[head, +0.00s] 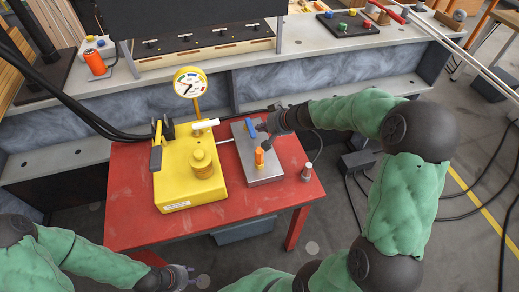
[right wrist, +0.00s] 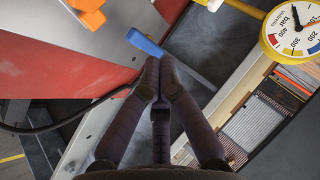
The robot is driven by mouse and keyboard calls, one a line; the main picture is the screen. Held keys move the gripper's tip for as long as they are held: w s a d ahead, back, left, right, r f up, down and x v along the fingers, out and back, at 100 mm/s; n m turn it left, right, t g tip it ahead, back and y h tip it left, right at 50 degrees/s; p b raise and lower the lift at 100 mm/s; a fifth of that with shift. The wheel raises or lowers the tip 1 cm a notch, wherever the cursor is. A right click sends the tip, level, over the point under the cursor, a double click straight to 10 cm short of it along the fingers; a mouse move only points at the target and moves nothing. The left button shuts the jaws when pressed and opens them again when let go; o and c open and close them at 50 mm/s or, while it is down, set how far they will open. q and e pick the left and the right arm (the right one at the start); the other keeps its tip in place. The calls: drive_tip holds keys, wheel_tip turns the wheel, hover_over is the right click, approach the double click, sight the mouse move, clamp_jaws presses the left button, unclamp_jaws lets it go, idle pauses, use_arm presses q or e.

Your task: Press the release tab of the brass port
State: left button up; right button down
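A grey metal block (head: 262,177) sits on the red table (head: 240,208). It carries a blue tab or lever (head: 250,128) and an upright orange part (head: 260,158). The blue part (right wrist: 147,43) and orange part (right wrist: 88,14) also show in the right wrist view. I cannot make out a brass port. My right gripper (head: 268,127) is over the block's far end, beside the blue part. Its fingertips (right wrist: 158,62) are together with nothing visible between them, close to the blue part; contact is unclear. My left gripper (head: 190,275) is low, in front of the table, away from the block.
A yellow pump (head: 184,180) with a pressure gauge (head: 190,82) stands left of the block, joined to it by a pale pipe. A bench (head: 330,42) with tools runs behind.

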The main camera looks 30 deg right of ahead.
wheel_tip(320, 180, down, 7)
drive_tip(key=b, duration=0.5)
drive_tip(key=shift+f+b, duration=0.8)
drive_tip(key=shift+b, duration=0.05)
idle(0.7)
drive_tip(key=shift+f+b, duration=0.4)
drive_tip(key=shift+b, duration=0.25)
drive_tip(key=shift+f+b, duration=0.55)
drive_tip(key=shift+b, duration=0.15)
idle(0.9)
drive_tip(key=shift+r+p, duration=0.65)
drive_tip(key=shift+r, duration=0.3)
drive_tip(key=shift+r+p, duration=1.75)
drive_tip(key=shift+r, duration=0.8)
